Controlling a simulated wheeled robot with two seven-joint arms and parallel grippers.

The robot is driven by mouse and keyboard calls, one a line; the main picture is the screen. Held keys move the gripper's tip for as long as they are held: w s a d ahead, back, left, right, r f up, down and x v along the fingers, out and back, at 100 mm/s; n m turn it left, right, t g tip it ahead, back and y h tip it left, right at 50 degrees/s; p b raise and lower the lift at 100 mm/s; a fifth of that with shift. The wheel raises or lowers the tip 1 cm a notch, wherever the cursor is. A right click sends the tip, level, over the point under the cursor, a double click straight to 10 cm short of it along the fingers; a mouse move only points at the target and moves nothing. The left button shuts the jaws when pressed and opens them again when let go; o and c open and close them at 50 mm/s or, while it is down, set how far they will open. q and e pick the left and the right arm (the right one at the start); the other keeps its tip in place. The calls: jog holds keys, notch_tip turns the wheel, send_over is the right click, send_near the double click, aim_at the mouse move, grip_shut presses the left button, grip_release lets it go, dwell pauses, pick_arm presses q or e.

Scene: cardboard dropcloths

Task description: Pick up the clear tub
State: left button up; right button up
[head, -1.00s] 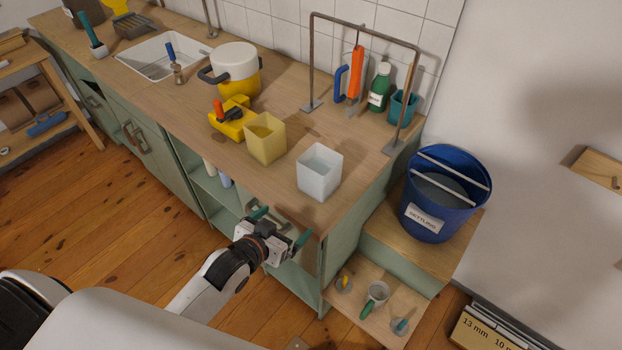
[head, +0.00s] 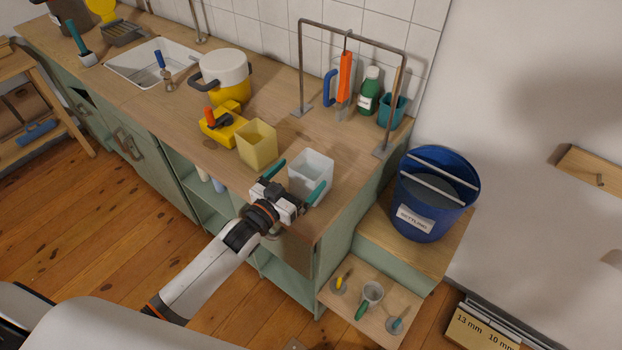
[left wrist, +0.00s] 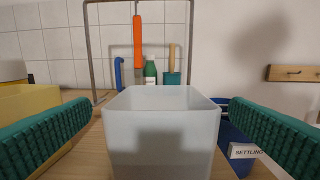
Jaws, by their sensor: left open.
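The clear tub (head: 311,172) is a frosted, open-topped square container standing upright on the wooden counter, near its front right corner. My left gripper (head: 296,180) is open at counter height, with one teal finger on the tub's left side and the other at its front right. In the left wrist view the tub (left wrist: 162,135) is centred between the two spread teal fingers (left wrist: 160,135), with a gap on each side. The fingers do not visibly touch it. My right gripper is not in view.
A yellow tub (head: 257,146) stands close on the left, behind the left finger. Behind are a metal frame (head: 352,30) with an orange tool (head: 345,76), a green bottle (head: 369,92) and a teal cup (head: 392,110). A blue bucket (head: 433,195) stands lower right.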

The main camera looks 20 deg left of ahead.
pick_arm(q)
jog(key=p+x, duration=0.1)
jog(key=x, duration=0.4)
jog(key=shift+s+r+p, duration=0.1)
jog(key=shift+r+p, duration=0.1)
jog(key=shift+p, duration=0.2)
jog(key=shift+w+d+f, duration=0.1)
jog(key=shift+w+d, duration=0.05)
jog(key=shift+w, duration=0.15)
jog(key=shift+s, duration=0.1)
jog(key=c, duration=1.8)
notch_tip(320, 180, up, 9)
jog(key=b, duration=0.1)
send_over(320, 154)
jog(key=v, duration=0.4)
jog(key=shift+r, duration=0.55)
